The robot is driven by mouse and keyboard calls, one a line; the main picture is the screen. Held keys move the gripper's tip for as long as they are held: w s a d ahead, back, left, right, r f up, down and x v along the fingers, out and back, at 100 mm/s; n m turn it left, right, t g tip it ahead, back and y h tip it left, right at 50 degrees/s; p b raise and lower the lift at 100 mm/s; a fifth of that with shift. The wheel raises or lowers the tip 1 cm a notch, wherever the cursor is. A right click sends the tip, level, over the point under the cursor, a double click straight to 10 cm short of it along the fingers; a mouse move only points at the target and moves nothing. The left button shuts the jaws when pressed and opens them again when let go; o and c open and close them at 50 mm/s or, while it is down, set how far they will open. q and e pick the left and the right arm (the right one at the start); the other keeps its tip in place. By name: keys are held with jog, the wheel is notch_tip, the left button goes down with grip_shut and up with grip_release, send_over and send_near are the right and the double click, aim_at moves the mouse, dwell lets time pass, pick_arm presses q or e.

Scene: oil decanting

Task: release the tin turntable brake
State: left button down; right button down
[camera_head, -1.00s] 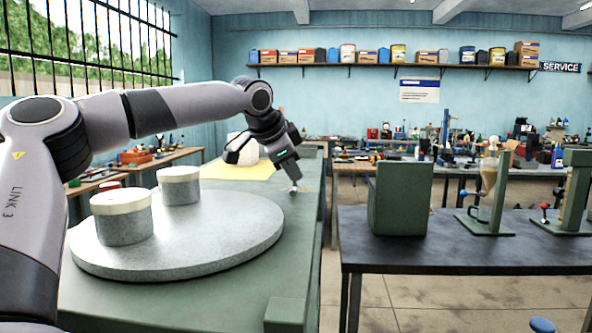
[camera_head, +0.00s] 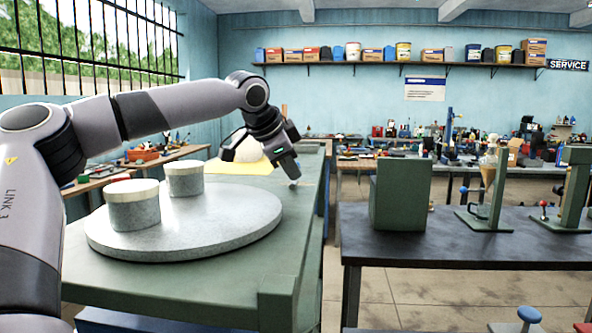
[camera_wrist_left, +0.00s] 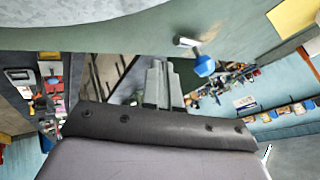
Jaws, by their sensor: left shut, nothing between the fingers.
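The grey round turntable (camera_head: 225,225) lies on the green bench and bears two tins with cream lids, a front tin (camera_head: 134,212) and a rear tin (camera_head: 184,184). Its edge crosses the top of the left wrist view (camera_wrist_left: 70,18). My left gripper (camera_head: 292,175) is shut and empty, pointing down beyond the turntable's right rim. A small lever with a blue knob (camera_wrist_left: 204,66) sits on the green bench top in the left wrist view, right of my shut fingertips (camera_wrist_left: 158,66). Contact between them cannot be told. My right gripper is out of view.
The green bench (camera_head: 200,283) has a raised block (camera_head: 277,300) at its near right corner. A yellow sheet (camera_head: 240,167) lies at its far end. A gap of floor separates it from a dark table (camera_head: 470,240) holding a green box (camera_head: 400,195) and stands.

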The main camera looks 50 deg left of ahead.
pick_arm(q)
jog(key=a+v, duration=0.1)
jog(key=v, duration=0.7)
jog(key=shift+s+d+r, duration=0.2)
jog(key=shift+d+r, duration=0.1)
jog(key=shift+d, duration=0.1)
